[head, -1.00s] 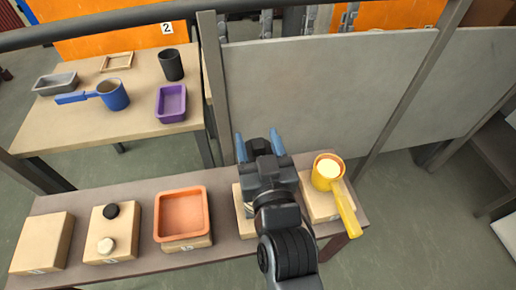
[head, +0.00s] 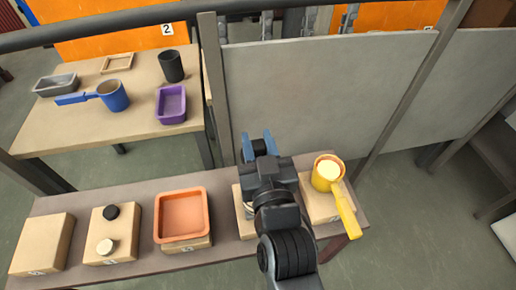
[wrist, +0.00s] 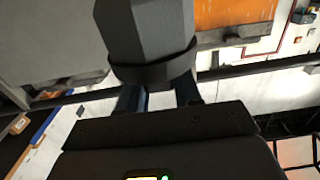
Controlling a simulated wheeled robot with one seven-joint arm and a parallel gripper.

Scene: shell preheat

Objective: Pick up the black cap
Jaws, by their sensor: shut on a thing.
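My gripper (head: 258,148) points toward the grey panel, away from me, above the front bench. Its blue fingers are shut on the black cap (head: 259,147), a dark piece showing between them. In the wrist view the cap (wrist: 150,35) is large, with a faceted dark body and a wider collar close to the fingers. Its far end is cut off by the top of the picture. It shows no contact with the bench or panel.
The front bench (head: 140,275) carries an orange tray (head: 183,216), a yellow ladle (head: 328,174) and a block with black (head: 111,211) and cream (head: 105,247) knobs. A grey panel (head: 310,95) stands behind. A blue ladle (head: 112,96) is on the back table.

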